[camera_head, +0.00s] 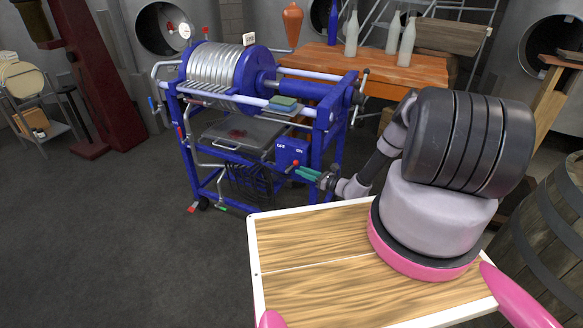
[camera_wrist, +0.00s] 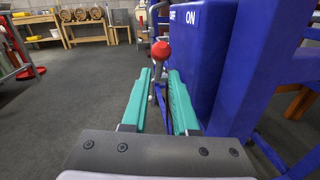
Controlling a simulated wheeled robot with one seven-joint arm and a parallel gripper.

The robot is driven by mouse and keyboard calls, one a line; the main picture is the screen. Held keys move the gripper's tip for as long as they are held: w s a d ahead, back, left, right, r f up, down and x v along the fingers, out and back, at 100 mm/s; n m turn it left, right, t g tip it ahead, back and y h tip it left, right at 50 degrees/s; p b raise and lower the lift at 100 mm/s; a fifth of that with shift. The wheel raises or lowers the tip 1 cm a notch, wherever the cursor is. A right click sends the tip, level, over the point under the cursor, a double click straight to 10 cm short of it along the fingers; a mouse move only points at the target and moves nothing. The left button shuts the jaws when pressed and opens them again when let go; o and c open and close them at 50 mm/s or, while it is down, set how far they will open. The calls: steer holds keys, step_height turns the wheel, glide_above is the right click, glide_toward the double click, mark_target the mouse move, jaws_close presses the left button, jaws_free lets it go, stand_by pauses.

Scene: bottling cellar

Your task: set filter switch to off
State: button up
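The blue filter switch box (camera_head: 289,151) is on the near side of the blue-framed filter machine and bears white OFF and ON labels. Its lever has a red ball knob (camera_head: 296,163), below the labels and nearer the ON side in the head view. My gripper (camera_head: 304,172) is beside the box with green fingers. In the wrist view my gripper (camera_wrist: 161,73) is open, with a clear gap between the fingers. The red knob (camera_wrist: 161,50) appears just past the fingertips, in line with the gap. The box (camera_wrist: 206,55) is to the right, with ON readable and OFF partly cut off.
The filter machine has silver plates (camera_head: 214,72), a tray (camera_head: 243,134) and coloured valve handles. A wooden table (camera_head: 375,66) with bottles stands behind it. A barrel (camera_head: 552,225) is at the right. The floor (camera_head: 110,230) at the left is clear.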

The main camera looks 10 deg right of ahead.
mark_target(292, 167)
steer(key=x, duration=0.6)
jaws_close()
stand_by(1.3)
